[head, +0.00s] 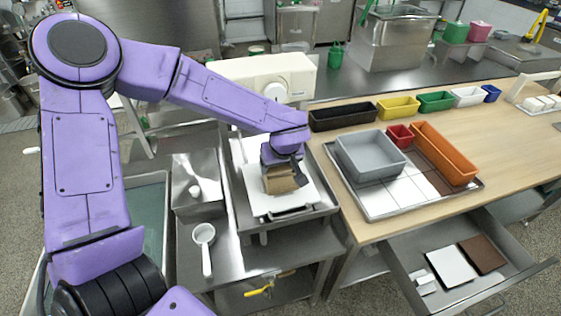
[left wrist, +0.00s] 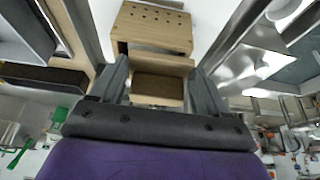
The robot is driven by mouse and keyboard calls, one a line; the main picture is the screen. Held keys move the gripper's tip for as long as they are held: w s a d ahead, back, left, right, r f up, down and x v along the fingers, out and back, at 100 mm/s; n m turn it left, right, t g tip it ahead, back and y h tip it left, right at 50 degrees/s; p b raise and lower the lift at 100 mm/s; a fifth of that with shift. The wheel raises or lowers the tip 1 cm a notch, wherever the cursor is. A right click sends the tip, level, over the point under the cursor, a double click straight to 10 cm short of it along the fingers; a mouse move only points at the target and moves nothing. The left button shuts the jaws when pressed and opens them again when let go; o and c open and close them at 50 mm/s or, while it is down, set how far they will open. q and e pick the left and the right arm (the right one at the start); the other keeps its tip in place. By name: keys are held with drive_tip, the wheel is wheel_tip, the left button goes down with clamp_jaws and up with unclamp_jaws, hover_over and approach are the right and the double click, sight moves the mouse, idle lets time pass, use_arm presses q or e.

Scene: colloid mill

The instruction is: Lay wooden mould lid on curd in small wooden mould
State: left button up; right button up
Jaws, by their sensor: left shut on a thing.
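My left gripper (head: 284,163) points down over a white board (head: 299,200) on the steel stand. In the left wrist view the gripper (left wrist: 159,72) is shut on a wooden piece (left wrist: 158,88), apparently the mould lid, between its two dark fingers. A wooden block with rows of small holes (left wrist: 152,28), apparently the small wooden mould, shows just beyond the fingertips. In the head view the wood (head: 280,182) shows under the gripper, partly hidden by it. I cannot tell whether lid and mould touch, and no curd is visible. My right gripper is not in view.
A white machine (head: 265,75) stands behind the stand. A steel container (head: 197,183) and a white ladle (head: 205,238) are to the left. On the wooden table, a tray (head: 381,213) holds a grey bin (head: 370,158). An open drawer (head: 400,258) sticks out in front.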

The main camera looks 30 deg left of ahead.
use_arm(q)
drive_tip(key=shift+w+f, duration=0.15)
drive_tip(key=shift+w+d+p, duration=0.1)
drive_tip(key=shift+w+p, duration=0.1)
drive_tip(key=shift+p, duration=0.1)
drive_tip(key=shift+w+d+f, duration=0.1)
drive_tip(key=shift+w+f, duration=0.05)
drive_tip(key=shift+w, duration=0.25)
drive_tip(key=shift+f+p, duration=0.2)
drive_tip(key=shift+p, duration=0.1)
drive_tip(key=shift+f, duration=0.1)
drive_tip(key=shift+s+f, duration=0.1)
drive_tip(key=shift+s, duration=0.05)
